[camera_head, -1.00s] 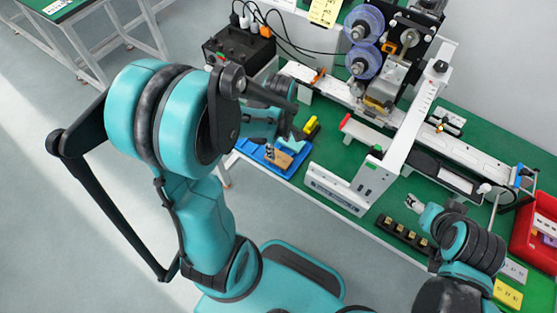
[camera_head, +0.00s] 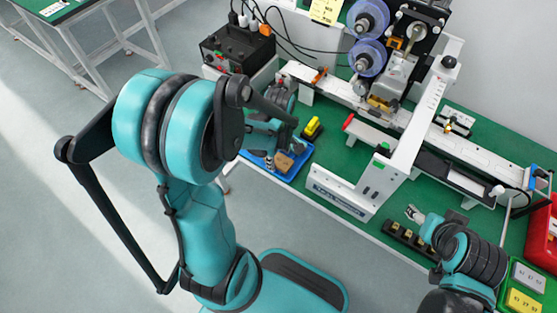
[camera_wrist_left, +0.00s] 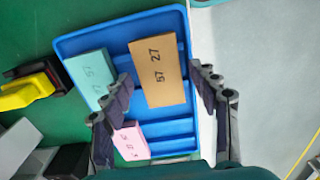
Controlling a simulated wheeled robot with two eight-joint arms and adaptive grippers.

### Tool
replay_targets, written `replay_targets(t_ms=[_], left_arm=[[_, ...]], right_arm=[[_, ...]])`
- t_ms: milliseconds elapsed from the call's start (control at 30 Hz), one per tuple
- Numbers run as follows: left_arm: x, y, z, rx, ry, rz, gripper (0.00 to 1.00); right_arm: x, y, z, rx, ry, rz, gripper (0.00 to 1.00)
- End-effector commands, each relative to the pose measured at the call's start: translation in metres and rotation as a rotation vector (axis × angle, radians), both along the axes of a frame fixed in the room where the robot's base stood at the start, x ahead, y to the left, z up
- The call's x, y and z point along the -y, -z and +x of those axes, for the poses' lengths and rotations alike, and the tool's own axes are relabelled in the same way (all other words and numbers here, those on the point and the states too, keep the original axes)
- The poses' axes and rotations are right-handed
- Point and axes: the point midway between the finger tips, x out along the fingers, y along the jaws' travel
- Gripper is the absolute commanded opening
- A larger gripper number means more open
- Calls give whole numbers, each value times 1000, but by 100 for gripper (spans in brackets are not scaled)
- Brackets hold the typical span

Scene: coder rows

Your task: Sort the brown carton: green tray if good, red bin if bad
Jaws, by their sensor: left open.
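The brown carton (camera_wrist_left: 158,72) lies in a blue tray (camera_wrist_left: 83,40) with dark printed digits facing up, seen large in the left wrist view. It also shows small in the head view (camera_head: 285,162). My left gripper (camera_wrist_left: 162,85) is open, its fingers on either side of the carton with nothing held. I cannot tell how high it is above the carton. The green tray (camera_head: 508,296) is at the lower right of the head view. The red bin (camera_head: 541,243) is at the right edge, partly cut off. My right gripper (camera_head: 414,213) is over the bench front; its opening is unclear.
A teal carton (camera_wrist_left: 90,78) and a pink carton (camera_wrist_left: 131,141) share the blue tray, close to the left finger. A yellow-and-black object (camera_head: 312,128) lies beside the tray. A white machine frame (camera_head: 407,135) stands between the blue tray and the green tray.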

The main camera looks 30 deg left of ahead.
Motion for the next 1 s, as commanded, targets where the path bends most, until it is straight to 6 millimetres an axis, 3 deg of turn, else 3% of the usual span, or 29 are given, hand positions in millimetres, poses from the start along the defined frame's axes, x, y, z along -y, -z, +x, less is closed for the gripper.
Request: replay_targets(t_ms=[200,333,633,1000], left_arm=[[0,0,0,0,0,0,60],[0,0,0,0,0,0,29],[0,-3,0,0,0,0,28],[0,-26,0,0,0,0,28]], right_arm=[[0,1,0,0,0,0,63],[0,1,0,0,0,0,63],[0,-2,0,0,0,0,63],[0,-21,0,0,0,0,63]])
